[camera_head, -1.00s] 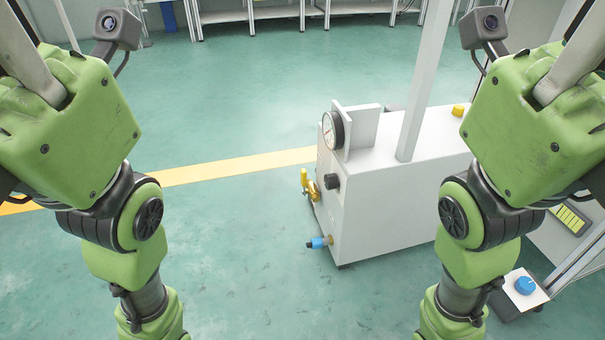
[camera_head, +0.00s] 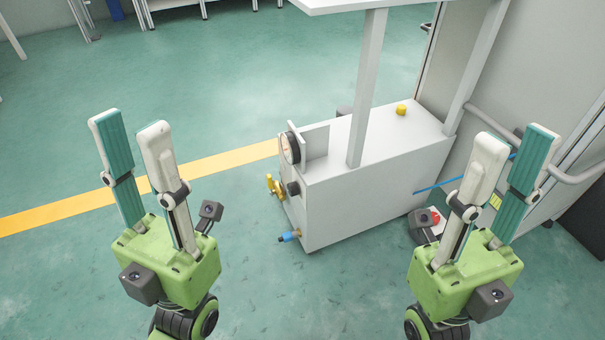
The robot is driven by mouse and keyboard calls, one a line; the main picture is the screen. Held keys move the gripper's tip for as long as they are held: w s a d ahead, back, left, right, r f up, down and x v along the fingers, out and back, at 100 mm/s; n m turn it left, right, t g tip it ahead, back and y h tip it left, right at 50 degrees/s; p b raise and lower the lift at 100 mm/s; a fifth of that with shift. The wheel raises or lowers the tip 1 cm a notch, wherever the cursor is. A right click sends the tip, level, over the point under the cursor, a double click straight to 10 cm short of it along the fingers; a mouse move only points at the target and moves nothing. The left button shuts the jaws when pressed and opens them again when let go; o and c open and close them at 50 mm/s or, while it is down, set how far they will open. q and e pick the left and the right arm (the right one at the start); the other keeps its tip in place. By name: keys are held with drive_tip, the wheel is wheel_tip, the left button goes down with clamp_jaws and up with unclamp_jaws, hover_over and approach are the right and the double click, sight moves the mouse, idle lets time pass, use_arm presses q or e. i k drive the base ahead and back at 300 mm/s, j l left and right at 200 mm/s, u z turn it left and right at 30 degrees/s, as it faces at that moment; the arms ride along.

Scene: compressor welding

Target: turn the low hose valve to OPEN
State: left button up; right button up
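A white box-shaped compressor unit (camera_head: 375,190) stands on the floor right of the middle. Low on its left end sits a small fitting with a blue handle (camera_head: 289,236), close to the floor. A yellow valve (camera_head: 275,187) is higher on the same end; I cannot tell from the picture which one is named the low hose valve, nor read any OPEN mark. My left gripper (camera_head: 128,123) is open and empty, left of the unit and pointing up in the picture. My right gripper (camera_head: 517,137) is open and empty, to the unit's right. Neither touches the unit.
A pressure gauge (camera_head: 290,148) and a black knob (camera_head: 293,188) are on the unit's left end. A grey post (camera_head: 366,90) rises from its top, near a yellow knob (camera_head: 401,109). A wall panel with a rail is at right. Floor at left is clear.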

sight(270, 180)
drive_tip(key=i+j+z, duration=0.2)
drive_tip(key=j+z, duration=0.25)
drive_tip(key=i+j+z, duration=0.1)
drive_tip(key=j+z, duration=0.75)
drive_tip(key=j, duration=0.65)
drive_tip(key=j+z, duration=0.1)
drive_tip(key=j, duration=0.6)
drive_tip(key=k+j+z, duration=0.1)
drive_tip(key=j, duration=1.25)
drive_tip(key=k+j+z, duration=0.1)
drive_tip(key=j, duration=0.55)
drive_tip(key=k+j, duration=0.1)
drive_tip(key=j, duration=0.55)
drive_tip(key=z, duration=0.05)
